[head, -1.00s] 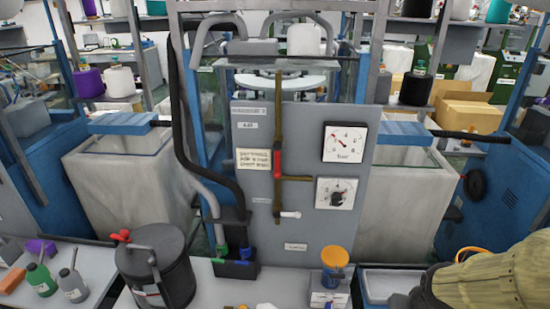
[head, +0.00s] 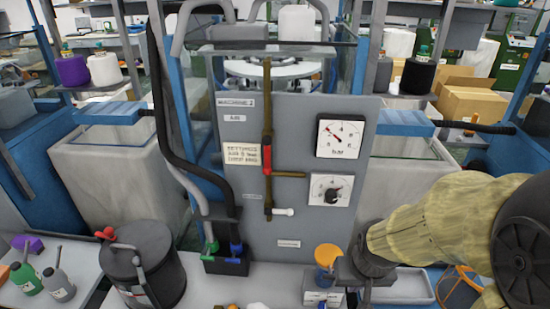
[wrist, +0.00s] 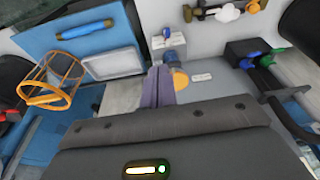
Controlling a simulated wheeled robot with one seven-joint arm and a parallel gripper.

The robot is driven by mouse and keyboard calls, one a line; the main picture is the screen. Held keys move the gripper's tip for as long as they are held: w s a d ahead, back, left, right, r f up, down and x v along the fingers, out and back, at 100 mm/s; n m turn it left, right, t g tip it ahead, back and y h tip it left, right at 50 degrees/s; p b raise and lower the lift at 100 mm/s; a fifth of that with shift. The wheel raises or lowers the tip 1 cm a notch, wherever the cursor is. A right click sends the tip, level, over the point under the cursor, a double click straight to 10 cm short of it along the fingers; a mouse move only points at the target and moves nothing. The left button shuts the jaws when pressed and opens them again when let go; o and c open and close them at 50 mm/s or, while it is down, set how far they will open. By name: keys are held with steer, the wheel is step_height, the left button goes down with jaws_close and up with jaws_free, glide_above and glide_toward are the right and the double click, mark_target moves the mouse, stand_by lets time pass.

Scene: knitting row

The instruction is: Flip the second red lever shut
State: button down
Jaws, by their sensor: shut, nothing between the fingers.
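A red lever (head: 266,158) lies upright along the vertical brass pipe on the grey panel (head: 300,120) in the head view. A white lever (head: 282,211) sticks out to the right at the pipe's lower end. I cannot make out another red lever on this panel. My gripper (head: 362,298) hangs low at the panel's right, beside the orange-topped blue cup and well below the red lever; its tips are hard to see there. In the wrist view my gripper's fingers (wrist: 158,88) are together and empty, with the cup partly behind them.
The orange-topped cup (head: 326,262) stands on a white block. Green and blue valves (head: 225,248) stand at the panel's lower left beside black hoses. A dark lidded pot (head: 143,265) has a red knob. An orange wire basket (wrist: 50,82) is at left in the wrist view.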

mark_target(267, 157)
steer(key=w+a+r+t+y+p, duration=0.1)
steer(key=w+a+r+p, duration=0.2)
steer(key=w+r, duration=0.4)
steer(key=w+a+r+m+t+y+p, duration=0.1)
steer(key=w+a+r+y+p, duration=0.1)
steer(key=w+r, duration=0.5)
steer(key=w+a+r+t+y+p, duration=0.1)
steer(key=w+a+r+p, duration=0.3)
steer(key=w+r, duration=0.3)
steer(key=shift+w+a+y+p, duration=0.3)
steer(key=shift+w+a, duration=0.15)
steer(key=w+a+f+p, duration=0.1)
steer(key=w+a+f, duration=0.1)
steer(key=w+a+f+p, duration=0.1)
steer(key=a+f+p, duration=0.1)
steer(key=a+f, duration=0.1)
steer(key=w+a+f+p, duration=0.1)
steer(key=w+a+f, duration=0.1)
steer(key=shift+w+a+f+p, duration=0.15)
steer(key=shift+w+f+p, duration=0.15)
steer(key=shift+f+p, duration=0.1)
steer(key=shift+a, duration=0.1)
